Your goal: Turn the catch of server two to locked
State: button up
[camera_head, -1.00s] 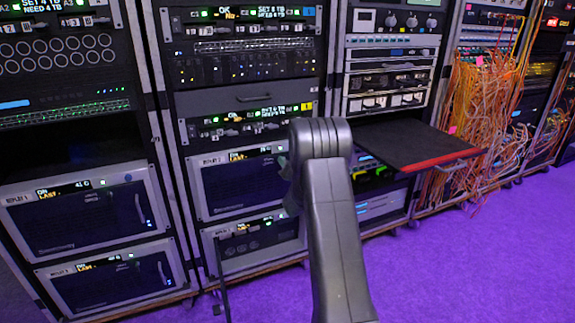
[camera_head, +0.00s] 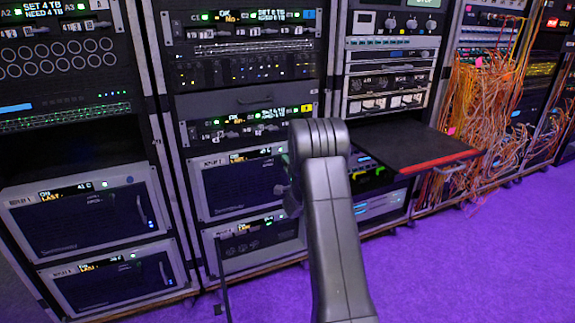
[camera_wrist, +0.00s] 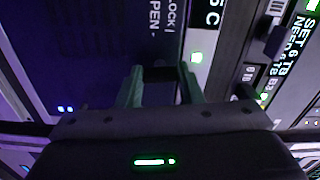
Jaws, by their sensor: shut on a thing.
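A dark-faced server (camera_head: 238,187) with a pale frame sits low in the second rack from the left; its number is too small to read. My gripper is at its right edge in the head view, mostly hidden behind my own arm. In the wrist view, my gripper (camera_wrist: 161,88) has its two green fingers on either side of a dark catch (camera_wrist: 160,73), shut on it. The catch is mostly hidden between the fingers. LOCK and OPEN lettering (camera_wrist: 155,20) shows just beyond it, and a small green light glows by the right finger.
Similar servers (camera_head: 85,217) stand in the left rack, and another unit (camera_head: 255,238) sits below the gripped one. A black shelf with a red front edge (camera_head: 430,166) juts out at right. Orange cables (camera_head: 485,100) hang farther right. The purple floor (camera_head: 470,265) is clear.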

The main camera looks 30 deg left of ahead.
jog(key=shift+m, duration=0.9)
jog(key=o, duration=1)
jog(key=shift+d, duration=0.1)
jog(key=p+v, duration=0.2)
jog(key=v, duration=1.1)
jog(key=shift+s+d, duration=0.15)
jog(key=shift+s, duration=0.15)
